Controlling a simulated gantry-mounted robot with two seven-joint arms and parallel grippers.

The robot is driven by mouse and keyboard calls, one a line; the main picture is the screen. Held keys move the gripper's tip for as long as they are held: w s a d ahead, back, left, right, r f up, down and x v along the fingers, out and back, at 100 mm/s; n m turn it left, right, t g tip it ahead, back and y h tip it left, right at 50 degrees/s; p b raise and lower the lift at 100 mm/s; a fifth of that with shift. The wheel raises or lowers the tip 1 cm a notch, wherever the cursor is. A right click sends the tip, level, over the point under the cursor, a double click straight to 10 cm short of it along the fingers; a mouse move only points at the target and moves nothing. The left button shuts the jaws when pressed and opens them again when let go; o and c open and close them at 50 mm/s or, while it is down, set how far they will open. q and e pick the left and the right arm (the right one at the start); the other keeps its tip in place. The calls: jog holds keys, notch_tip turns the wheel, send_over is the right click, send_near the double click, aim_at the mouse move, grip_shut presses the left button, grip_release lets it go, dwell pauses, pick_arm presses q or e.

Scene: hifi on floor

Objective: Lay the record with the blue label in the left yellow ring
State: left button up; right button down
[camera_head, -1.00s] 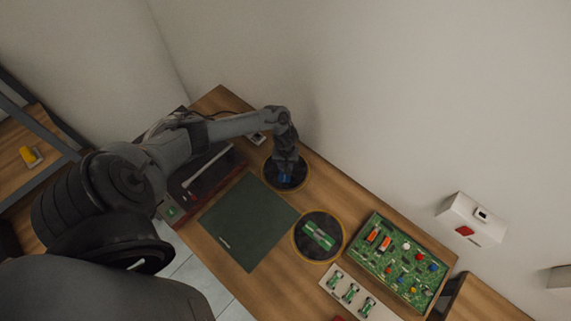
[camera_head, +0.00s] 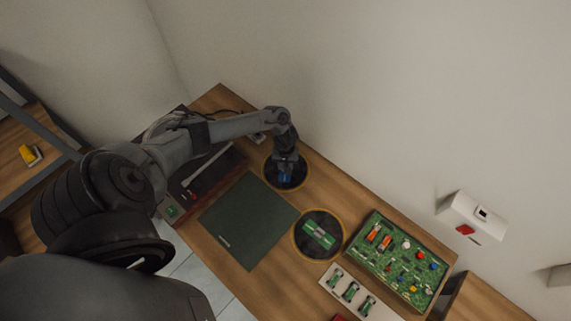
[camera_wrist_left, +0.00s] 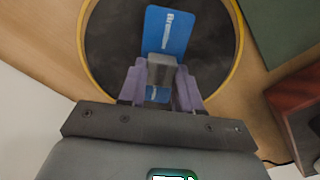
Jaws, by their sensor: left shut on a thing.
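The record with the blue label (camera_head: 285,178) lies inside the left yellow ring (camera_head: 267,180) on the wooden table. In the left wrist view the blue label (camera_wrist_left: 167,30) sits on the black disc (camera_wrist_left: 214,45), with the yellow ring (camera_wrist_left: 81,42) around it. My left gripper (camera_head: 287,163) is directly over the record, pointing down. In the left wrist view its fingers (camera_wrist_left: 161,84) are shut on a grey knob (camera_wrist_left: 161,68) over the label. The fingers hide part of the label. I cannot tell exactly whether the disc rests fully flat. My right gripper is not in view.
A second yellow ring (camera_head: 296,245) holds a black disc with a green label (camera_head: 319,235). A dark green mat (camera_head: 247,222) lies left of it. A green circuit board (camera_head: 396,262) and a white strip with green parts (camera_head: 352,293) are at right. The wall runs behind the table.

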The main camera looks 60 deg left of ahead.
pick_arm(q)
jog(key=o, duration=1.2)
jog(key=shift+c, duration=0.2)
notch_tip(320, 180, up, 17)
jog(key=p, duration=1.2)
jog(key=shift+f, duration=0.1)
dwell(0.5)
